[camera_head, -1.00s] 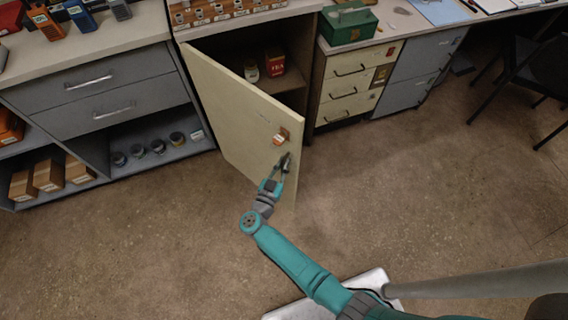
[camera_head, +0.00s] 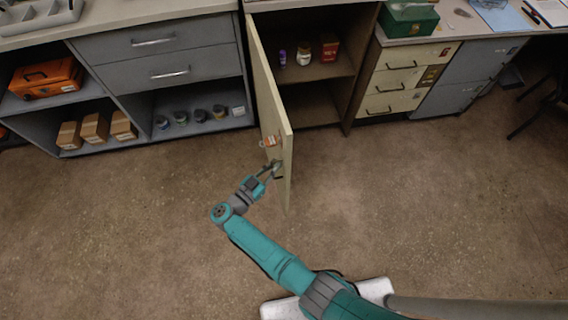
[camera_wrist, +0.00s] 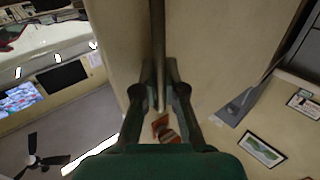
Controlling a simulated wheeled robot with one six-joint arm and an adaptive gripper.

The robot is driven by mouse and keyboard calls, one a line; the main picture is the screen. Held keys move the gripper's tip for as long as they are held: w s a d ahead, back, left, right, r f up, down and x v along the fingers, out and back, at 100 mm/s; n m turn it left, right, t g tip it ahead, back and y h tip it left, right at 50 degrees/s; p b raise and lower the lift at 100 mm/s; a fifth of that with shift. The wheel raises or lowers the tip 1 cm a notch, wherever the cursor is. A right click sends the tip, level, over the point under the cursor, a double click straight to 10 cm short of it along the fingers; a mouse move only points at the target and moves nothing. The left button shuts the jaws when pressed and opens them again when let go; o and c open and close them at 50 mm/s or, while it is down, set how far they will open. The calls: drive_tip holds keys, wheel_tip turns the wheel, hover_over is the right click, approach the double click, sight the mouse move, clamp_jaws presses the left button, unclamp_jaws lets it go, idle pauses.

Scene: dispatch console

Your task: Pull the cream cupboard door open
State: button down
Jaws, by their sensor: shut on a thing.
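The cream cupboard door (camera_head: 266,95) stands wide open, swung out into the room on its left side and seen nearly edge-on. My gripper (camera_head: 273,169) is at the lower free end of the door, shut on its handle (camera_head: 279,175). In the wrist view my gripper (camera_wrist: 160,90) has one finger on each side of a narrow upright bar, with the cream door face around it. An orange and white tag (camera_head: 270,141) is on the door just above the grip. The fingertips' exact contact is small and partly hidden in the head view.
The open cupboard holds a purple item (camera_head: 282,57), a white jar (camera_head: 304,55) and a red box (camera_head: 328,47) on a shelf (camera_head: 318,71). Grey drawers (camera_head: 160,68) stand left, cream drawers (camera_head: 392,102) right. The floor around the door is clear.

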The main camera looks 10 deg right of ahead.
drive_tip(key=shift+s+a+f, duration=0.1)
drive_tip(key=shift+s+a, duration=0.05)
drive_tip(key=shift+a, duration=0.9)
drive_tip(key=c, duration=1.3)
unclamp_jaws()
drive_tip(key=shift+o, duration=0.3)
drive_tip(key=shift+a, duration=0.1)
drive_tip(key=v, duration=1.2)
